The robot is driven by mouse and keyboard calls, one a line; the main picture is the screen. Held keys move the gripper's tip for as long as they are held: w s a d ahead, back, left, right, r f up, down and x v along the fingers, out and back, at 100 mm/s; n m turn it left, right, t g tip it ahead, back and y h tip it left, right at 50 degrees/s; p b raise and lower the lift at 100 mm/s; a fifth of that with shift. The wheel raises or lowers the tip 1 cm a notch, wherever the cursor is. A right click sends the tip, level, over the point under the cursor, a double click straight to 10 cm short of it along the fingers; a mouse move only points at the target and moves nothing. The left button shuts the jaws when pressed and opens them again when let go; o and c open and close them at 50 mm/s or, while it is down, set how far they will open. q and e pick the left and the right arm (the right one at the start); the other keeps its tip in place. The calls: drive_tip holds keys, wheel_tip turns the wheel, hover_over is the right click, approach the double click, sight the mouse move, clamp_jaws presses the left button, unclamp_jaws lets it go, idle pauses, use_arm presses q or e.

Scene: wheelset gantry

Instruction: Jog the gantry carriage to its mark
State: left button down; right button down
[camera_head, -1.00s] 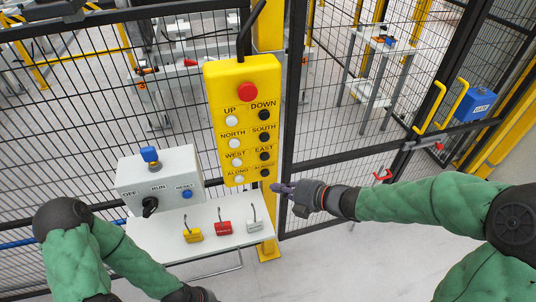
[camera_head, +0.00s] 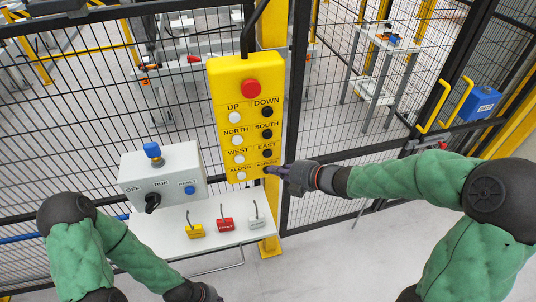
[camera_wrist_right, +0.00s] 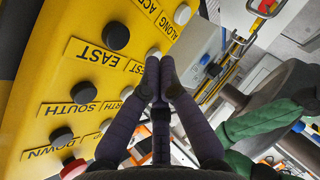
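The yellow jog pendant (camera_head: 225,90) hangs on the fence post, with a red stop button (camera_head: 251,88) above two columns of white and black buttons. My right gripper (camera_head: 268,170) is shut and empty, its fingertips over the ACROSS button at the pendant's lower right, which they hide. In the right wrist view the purple fingers (camera_wrist_right: 159,68) meet in front of the pendant face, near the EAST button (camera_wrist_right: 115,36); contact cannot be told. My left gripper (camera_head: 206,293) is at the bottom edge, its fingers not clear. I cannot make out the gantry carriage or its mark.
A grey control box (camera_head: 160,175) with an OFF/RUN switch (camera_head: 152,203) and blue RESET button stands on a white shelf (camera_head: 210,251). Yellow, red and white padlocks (camera_head: 226,224) lie there. Black mesh fence stands behind; a yellow gate handle (camera_head: 433,108) is at right.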

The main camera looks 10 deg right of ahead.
drive_tip(key=shift+w, duration=1.6)
drive_tip(key=shift+w+p, duration=0.1)
drive_tip(key=shift+p, duration=0.2)
drive_tip(key=shift+w, duration=0.3)
drive_tip(key=shift+w+r, duration=0.1)
drive_tip(key=shift+w, duration=0.3)
idle(3.0)
drive_tip(key=shift+s, duration=0.8)
drive_tip(key=shift+s, duration=2.55)
